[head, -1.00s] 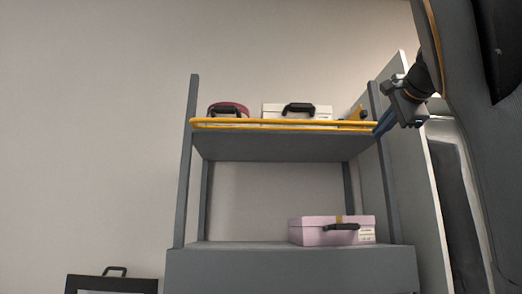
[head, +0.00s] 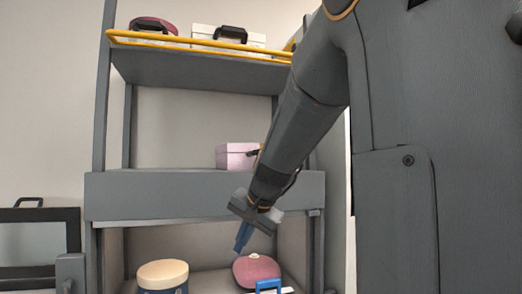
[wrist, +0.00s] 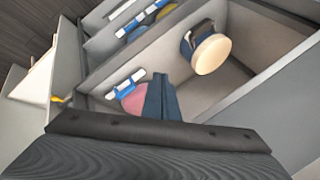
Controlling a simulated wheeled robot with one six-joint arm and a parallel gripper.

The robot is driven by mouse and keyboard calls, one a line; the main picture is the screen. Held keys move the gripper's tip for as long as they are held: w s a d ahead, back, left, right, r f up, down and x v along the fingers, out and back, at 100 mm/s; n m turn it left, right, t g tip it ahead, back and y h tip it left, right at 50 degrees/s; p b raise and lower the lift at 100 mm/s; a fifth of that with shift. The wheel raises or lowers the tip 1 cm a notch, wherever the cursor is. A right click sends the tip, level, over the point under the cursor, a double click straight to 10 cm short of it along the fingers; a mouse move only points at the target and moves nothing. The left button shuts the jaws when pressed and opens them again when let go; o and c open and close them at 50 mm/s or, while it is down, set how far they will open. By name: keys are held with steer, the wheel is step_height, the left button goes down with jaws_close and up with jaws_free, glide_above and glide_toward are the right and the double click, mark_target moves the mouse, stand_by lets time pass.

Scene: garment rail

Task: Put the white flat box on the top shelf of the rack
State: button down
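A white flat box (head: 203,32) with a black handle lies on the top shelf (head: 200,68) of the grey rack, behind the yellow front rail. The rail hides part of its lower front. My gripper (head: 243,238) is well below it, in front of the rack's lower compartment, pointing down. Its blue fingers look together and hold nothing in the wrist view (wrist: 162,95). The white box cannot be made out in the wrist view.
A maroon case (head: 153,25) sits left of the white box. A pink box (head: 236,156) is on the middle shelf. The lower compartment holds a round cream-lidded box (head: 162,276) and a pink round case (head: 257,271). A dark-framed case (head: 38,238) stands at left.

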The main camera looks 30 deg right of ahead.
steer(key=s+a+f+n+g, duration=0.2)
steer(key=s+a+f, duration=0.3)
steer(key=f, duration=0.4)
steer(key=s+a+f+n+g, duration=0.1)
steer(key=s+a+f+n, duration=0.4)
steer(key=f, duration=0.4)
steer(key=s+a+f+n+g+b, duration=0.1)
steer(key=s+a+f+n+g, duration=0.1)
steer(key=s+a+f+n, duration=0.2)
steer(key=s+a+f, duration=0.2)
steer(key=s+f, duration=0.2)
steer(key=f, duration=0.1)
steer(key=shift+a+g, duration=0.3)
steer(key=shift+a, duration=0.1)
